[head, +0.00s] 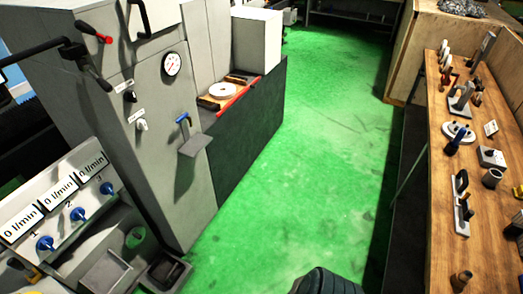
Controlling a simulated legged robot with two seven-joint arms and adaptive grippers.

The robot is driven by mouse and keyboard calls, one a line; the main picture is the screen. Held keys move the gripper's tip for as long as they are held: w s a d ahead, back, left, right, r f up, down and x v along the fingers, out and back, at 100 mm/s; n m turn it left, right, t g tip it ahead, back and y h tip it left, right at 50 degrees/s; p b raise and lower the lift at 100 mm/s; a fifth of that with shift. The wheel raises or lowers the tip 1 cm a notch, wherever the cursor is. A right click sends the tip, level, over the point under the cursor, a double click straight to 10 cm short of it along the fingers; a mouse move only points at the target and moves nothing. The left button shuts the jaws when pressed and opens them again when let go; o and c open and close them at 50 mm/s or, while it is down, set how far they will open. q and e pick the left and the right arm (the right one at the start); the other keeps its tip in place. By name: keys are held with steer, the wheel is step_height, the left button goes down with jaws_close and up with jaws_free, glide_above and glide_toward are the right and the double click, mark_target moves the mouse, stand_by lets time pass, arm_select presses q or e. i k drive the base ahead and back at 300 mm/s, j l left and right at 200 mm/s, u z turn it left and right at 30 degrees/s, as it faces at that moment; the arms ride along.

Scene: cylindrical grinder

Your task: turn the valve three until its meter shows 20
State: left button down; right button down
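A slanted grey panel at the lower left carries three white meters, each reading 0 l/min, with a blue valve below each. Valve three (107,188) is the rightmost and farthest back, beside a small 3. Its meter (92,166) reads 0 l/min. Valve two (77,214) and valve one (45,243) sit nearer, to its left. Neither of my grippers can be made out in this view.
A tall grey machine cabinet (190,190) with a round gauge (172,64) and a blue-handled lever (182,119) stands behind the panel. Small trays (105,270) lie below the valves. Green floor (300,150) is clear up to a wooden bench (460,260) with tools at right.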

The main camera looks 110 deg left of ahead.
mark_target(106, 188)
steer(key=u, duration=5.15)
